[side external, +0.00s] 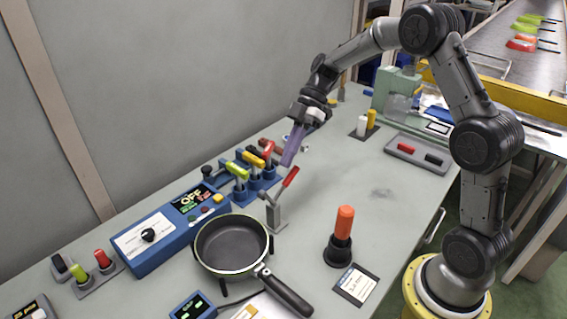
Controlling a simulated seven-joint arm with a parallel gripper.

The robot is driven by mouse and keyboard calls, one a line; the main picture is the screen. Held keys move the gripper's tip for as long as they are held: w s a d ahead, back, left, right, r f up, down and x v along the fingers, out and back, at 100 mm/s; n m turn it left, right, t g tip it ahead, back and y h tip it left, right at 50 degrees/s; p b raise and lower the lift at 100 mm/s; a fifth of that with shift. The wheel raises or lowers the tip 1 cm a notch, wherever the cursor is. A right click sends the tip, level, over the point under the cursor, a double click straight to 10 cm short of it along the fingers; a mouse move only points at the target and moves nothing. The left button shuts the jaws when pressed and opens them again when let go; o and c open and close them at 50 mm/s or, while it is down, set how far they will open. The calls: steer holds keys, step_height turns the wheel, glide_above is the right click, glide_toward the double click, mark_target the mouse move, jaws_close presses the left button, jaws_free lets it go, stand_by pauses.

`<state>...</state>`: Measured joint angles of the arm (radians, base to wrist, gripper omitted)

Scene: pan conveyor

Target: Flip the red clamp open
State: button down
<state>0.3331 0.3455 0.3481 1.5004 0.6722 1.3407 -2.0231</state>
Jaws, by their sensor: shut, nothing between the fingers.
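A toggle clamp with a red handle (290,177) stands on a grey metal bracket (276,215) behind the pan. Its red handle slants up to the right. A second red handle (268,148) stands in a blue bank of levers, beside a yellow and a green one. My gripper (289,162) has purple fingers pointing down. It is shut and empty, and its tips appear just above the upper end of the clamp's red handle. I cannot tell from this one view whether they touch it.
A dark frying pan (231,246) stands in front of the clamp, its handle toward the front right. A blue control box (165,230) is at left. A red-topped black knob (342,235) stands right of the pan.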

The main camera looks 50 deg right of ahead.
steer(key=v, duration=1)
steer(key=shift+r, duration=0.35)
steer(key=shift+w+a, duration=0.1)
steer(key=s+a+r+n+h, duration=0.2)
steer(key=s+a+r, duration=0.4)
steer(key=a+r, duration=0.25)
steer(key=s+a+r+m+t+h, duration=0.2)
steer(key=s+a, duration=0.1)
steer(key=s, duration=0.6)
steer(key=s+d+f+m+t+h, duration=0.4)
steer(key=s+f+m, duration=0.6)
steer(key=m, duration=0.6)
steer(key=shift+s+d, duration=0.35)
steer(key=shift+s, duration=0.3)
